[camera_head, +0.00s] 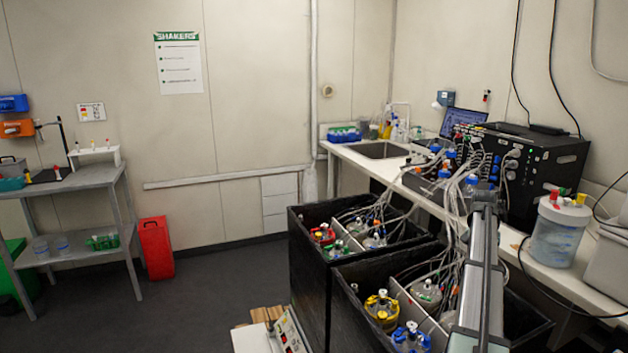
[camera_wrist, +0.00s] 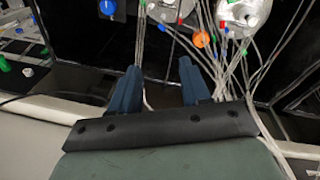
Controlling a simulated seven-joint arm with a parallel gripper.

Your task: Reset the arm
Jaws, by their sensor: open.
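My gripper (camera_wrist: 160,78) shows in the wrist view with its two dark blue fingers spread apart. Nothing is between the fingers except cables (camera_wrist: 222,75) that pass behind them. Beyond the fingertips are a grey vessel top (camera_wrist: 243,12) with coloured fittings and the black wall of a shaker box. In the head view my grey arm (camera_head: 483,270) rises from the bottom right, in front of the bioreactors and the bench. I cannot make out the fingers in the head view.
Two black shaker boxes (camera_head: 312,262) hold several bioreactors with coloured caps and many loose cables. A black control unit (camera_head: 535,165) and a clear jar (camera_head: 560,230) stand on the white bench (camera_head: 590,287). Open floor (camera_head: 190,300) lies left, before a metal shelf (camera_head: 75,182).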

